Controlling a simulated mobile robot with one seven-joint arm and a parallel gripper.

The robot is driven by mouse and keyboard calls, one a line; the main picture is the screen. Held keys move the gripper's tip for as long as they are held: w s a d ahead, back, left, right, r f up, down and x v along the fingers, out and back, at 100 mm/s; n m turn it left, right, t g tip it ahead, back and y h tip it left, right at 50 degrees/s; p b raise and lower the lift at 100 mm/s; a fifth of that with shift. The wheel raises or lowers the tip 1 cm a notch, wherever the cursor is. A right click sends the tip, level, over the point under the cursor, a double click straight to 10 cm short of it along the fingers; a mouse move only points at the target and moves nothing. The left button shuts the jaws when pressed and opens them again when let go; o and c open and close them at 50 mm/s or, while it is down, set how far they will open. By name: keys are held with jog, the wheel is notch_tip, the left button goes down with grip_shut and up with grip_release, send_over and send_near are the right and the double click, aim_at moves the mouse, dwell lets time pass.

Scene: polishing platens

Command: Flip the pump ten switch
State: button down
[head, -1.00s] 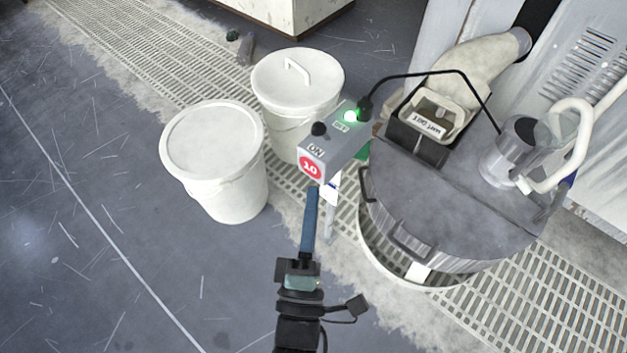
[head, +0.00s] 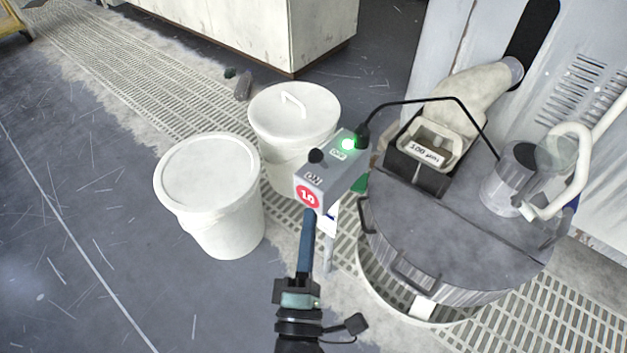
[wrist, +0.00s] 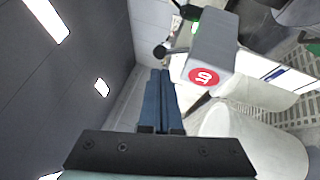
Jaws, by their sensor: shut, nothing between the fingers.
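The pump ten switch box (head: 328,183) is a grey box on a post, with a red round "10" label on its near end. On its top are a black knob-ended lever (head: 316,156), an "ON" label at the near end, an "OFF" label at the far end and a lit green lamp (head: 348,144). My gripper (head: 309,212) is shut, its blue fingers pointing at the box's near end, just below the label. In the wrist view the fingers (wrist: 160,75) are together, left of the box (wrist: 212,48), with the lever knob (wrist: 160,52) beyond their tips. Contact cannot be told.
Two white lidded buckets (head: 208,180) (head: 294,112) stand left of and behind the box. A round grey machine (head: 450,235) with handles, a cable and a labelled tray is close on the right. Floor grating (head: 100,50) runs diagonally. Open floor lies at left.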

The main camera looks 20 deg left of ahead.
aim_at(315, 162)
jog(key=b+x, duration=0.2)
jog(key=x, duration=0.6)
jog(key=shift+w, duration=0.2)
jog(key=shift+r+p, duration=0.2)
jog(key=shift+p, duration=0.1)
